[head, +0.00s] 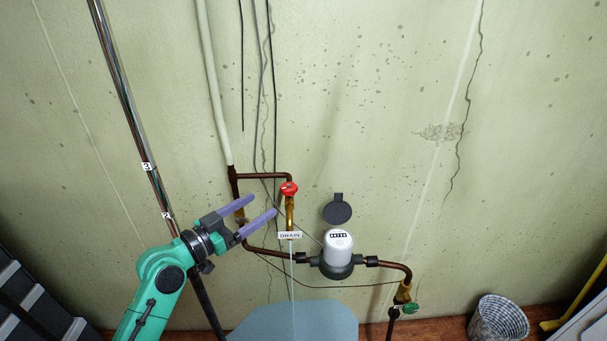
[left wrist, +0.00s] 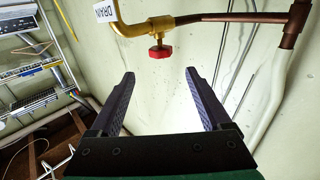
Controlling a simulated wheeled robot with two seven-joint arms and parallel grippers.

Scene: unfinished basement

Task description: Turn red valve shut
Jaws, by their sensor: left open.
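The red valve (head: 289,188) is a small red handle on a brass fitting at the end of a copper pipe, above a tag reading DRAIN (head: 290,235). It also shows in the left wrist view (left wrist: 160,52), beyond the fingertips and about midway between them. My left gripper (head: 264,207) is open and empty, to the left of the valve and a little below it. Its two purple fingers point toward the valve side and do not touch the handle. The fingers also show in the left wrist view (left wrist: 159,72). My right gripper is not in view.
A white water meter (head: 338,242) with a raised dark lid (head: 337,209) sits right of the valve. A green handle (head: 410,308) is at lower right. Copper pipe (head: 385,264) runs along the wall. A woven basket (head: 498,318) stands on the floor at right.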

